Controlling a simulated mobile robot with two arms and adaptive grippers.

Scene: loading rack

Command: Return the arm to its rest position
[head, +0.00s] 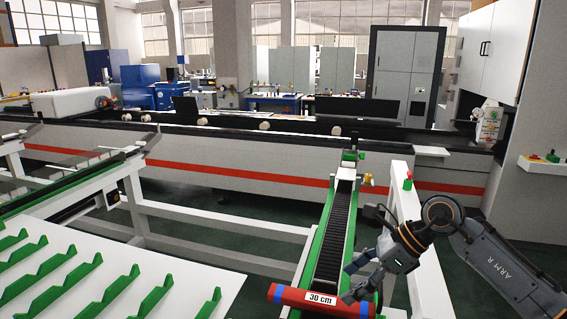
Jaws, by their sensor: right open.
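My right arm comes in from the right edge in the head view. My right gripper (362,283) is open, its fingers pointing down and to the left, just above a red bar with blue ends (290,296). The bar carries a white "30 cm" label and lies across the lower end of the green-edged conveyor (333,236). One finger overlaps the bar in the picture; I cannot tell whether they touch. My left gripper is not in view.
A white rack with green notched strips (120,290) fills the lower left. A long grey machine with a red stripe (240,172) runs across behind. Dark green floor shows between them.

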